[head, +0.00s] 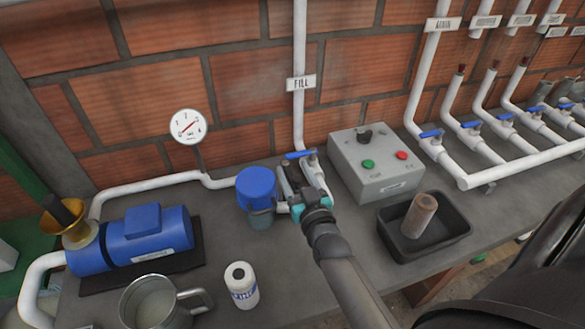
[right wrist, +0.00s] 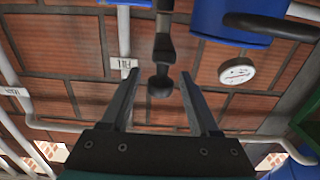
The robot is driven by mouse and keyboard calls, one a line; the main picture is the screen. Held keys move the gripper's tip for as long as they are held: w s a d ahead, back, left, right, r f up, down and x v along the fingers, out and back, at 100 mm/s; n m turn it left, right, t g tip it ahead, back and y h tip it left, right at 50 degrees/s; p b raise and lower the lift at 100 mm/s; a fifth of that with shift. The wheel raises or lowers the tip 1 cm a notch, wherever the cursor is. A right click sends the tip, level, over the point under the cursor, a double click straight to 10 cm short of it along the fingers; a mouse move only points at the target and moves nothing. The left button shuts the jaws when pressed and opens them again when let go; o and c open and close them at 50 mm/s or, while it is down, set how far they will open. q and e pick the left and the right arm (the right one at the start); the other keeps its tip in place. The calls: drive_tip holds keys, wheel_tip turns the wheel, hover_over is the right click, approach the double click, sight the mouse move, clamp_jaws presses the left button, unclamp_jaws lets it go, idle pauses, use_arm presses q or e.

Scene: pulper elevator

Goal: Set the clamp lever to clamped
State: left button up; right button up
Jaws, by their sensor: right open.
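My right gripper (head: 290,178) reaches in from the lower right of the head view, beside the blue-lidded strainer (head: 257,184). In the right wrist view my right gripper (right wrist: 159,77) is open. A dark lever with a rounded knob (right wrist: 160,84), which looks like the clamp lever, shows between the two spread fingers, with gaps on both sides. No contact is visible. The blue lid (right wrist: 215,18) is at the upper right there, with a black bar across it. In the head view the gripper hides the lever. My left gripper is not in view.
A control box (head: 376,160) and a black tray (head: 424,240) are at right. The FILL pipe (head: 299,50) with a blue valve handle (head: 300,154) rises behind the gripper.

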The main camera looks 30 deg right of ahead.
drive_tip(key=shift+x, duration=0.85)
clamp_jaws()
idle(0.9)
